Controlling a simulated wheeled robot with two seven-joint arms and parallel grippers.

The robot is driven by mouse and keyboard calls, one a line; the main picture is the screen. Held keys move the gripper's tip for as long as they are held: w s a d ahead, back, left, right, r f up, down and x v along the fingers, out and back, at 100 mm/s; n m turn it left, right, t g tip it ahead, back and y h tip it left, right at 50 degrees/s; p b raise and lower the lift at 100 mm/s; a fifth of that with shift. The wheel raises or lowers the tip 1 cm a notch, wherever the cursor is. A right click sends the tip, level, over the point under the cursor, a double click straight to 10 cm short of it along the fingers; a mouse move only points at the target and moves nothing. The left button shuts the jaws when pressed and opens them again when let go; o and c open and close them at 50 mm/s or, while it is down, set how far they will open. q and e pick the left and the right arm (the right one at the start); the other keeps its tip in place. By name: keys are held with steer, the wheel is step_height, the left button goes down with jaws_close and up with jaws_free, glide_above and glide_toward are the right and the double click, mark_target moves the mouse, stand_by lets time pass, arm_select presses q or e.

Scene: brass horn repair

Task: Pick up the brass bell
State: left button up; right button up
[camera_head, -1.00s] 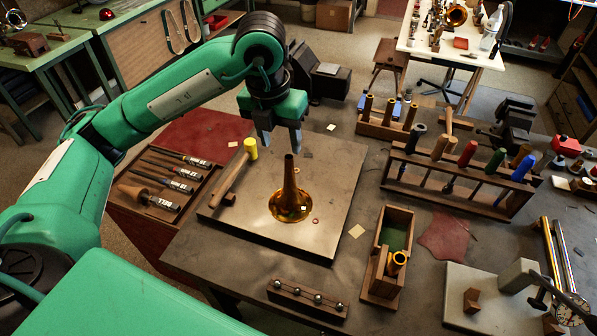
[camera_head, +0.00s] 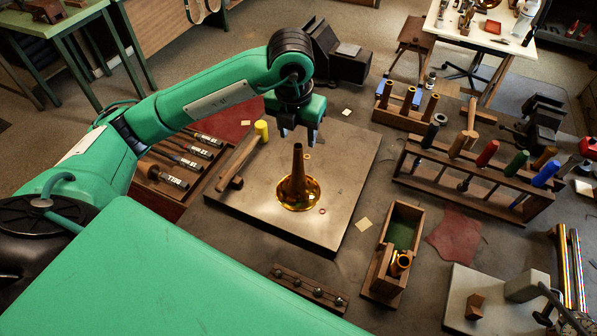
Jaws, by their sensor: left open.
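The brass bell (camera_head: 298,186) stands upright on the grey metal plate (camera_head: 345,172), its flared mouth down and its narrow neck up. My left gripper (camera_head: 297,136) hangs just above and behind the neck, with its fingers pointing down. It is open and empty. From this angle I cannot tell whether the neck tip lies between the fingers; the neck appears in front of and below them. My right gripper is not in view.
A wooden box (camera_head: 395,250) stands to the right. A tool rack (camera_head: 475,175) is farther right, and a wooden strip with balls (camera_head: 308,289) lies in front.

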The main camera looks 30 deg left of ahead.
mark_target(298, 147)
arm_select(q)
steer(key=f+p, duration=0.2)
steer(key=f, duration=0.1)
steer(key=f+p, duration=0.1)
steer(key=f, duration=0.1)
steer(key=shift+w+a+f, duration=0.1)
steer(key=shift+w+f, duration=0.05)
steer(key=shift+w, duration=0.15)
steer(key=shift+w+f, duration=0.1)
steer(key=shift+f, duration=0.2)
steer(key=shift+c, duration=0.4)
jaws_close()
